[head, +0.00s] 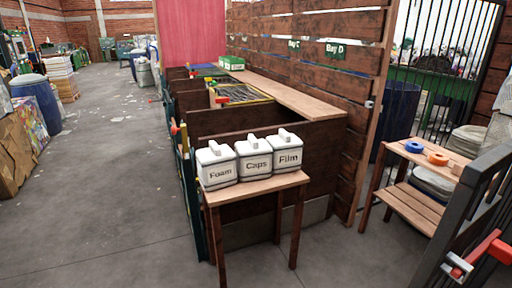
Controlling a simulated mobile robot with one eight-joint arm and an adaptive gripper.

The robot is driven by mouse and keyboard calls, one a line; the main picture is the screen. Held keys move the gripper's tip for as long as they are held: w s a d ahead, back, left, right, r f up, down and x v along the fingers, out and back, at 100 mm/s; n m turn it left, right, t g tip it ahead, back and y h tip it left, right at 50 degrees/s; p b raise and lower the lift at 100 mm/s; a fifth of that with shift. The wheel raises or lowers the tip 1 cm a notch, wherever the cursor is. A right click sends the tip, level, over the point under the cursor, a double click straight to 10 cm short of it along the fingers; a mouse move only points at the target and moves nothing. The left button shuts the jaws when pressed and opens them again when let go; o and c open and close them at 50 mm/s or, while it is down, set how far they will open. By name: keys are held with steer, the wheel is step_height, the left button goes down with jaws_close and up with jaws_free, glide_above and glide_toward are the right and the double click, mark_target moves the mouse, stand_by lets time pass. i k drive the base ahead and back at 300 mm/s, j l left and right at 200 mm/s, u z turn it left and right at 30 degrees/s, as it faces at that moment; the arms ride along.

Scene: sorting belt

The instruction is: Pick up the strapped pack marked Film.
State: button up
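The strapped pack marked Film (285,153) is a white box-like pack with dark lettering and a raised top. It stands upright at the right end of a row of three on a small wooden table (258,188). The pack marked Caps (254,160) is directly to its left, very close or touching. The pack marked Foam (217,168) is at the left end. My gripper does not show in the head view.
Behind the table stands a dark wooden bay (320,138) with a plank ledge. A wooden shelf stand (425,165) holds a blue roll (413,147) and an orange roll (438,158). A dark metal gate (470,215) is at the right. Grey floor (110,220) lies open left.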

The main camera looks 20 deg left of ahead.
mark_target(287, 148)
steer(key=i+j, duration=0.15)
steer(key=j, duration=0.25)
steer(key=i+j, duration=0.15)
steer(key=j, duration=0.25)
steer(key=i+j, duration=0.2)
steer(key=j, duration=0.15)
steer(key=i+j, duration=0.15)
steer(key=j, duration=0.25)
steer(key=i+j, duration=0.15)
steer(key=j, duration=0.25)
steer(key=i+j, duration=0.15)
steer(key=j, duration=0.25)
steer(key=i+j, duration=0.15)
steer(key=j, duration=0.25)
steer(key=i+j, duration=0.85)
steer(key=j, duration=0.2)
steer(key=i+z, duration=0.05)
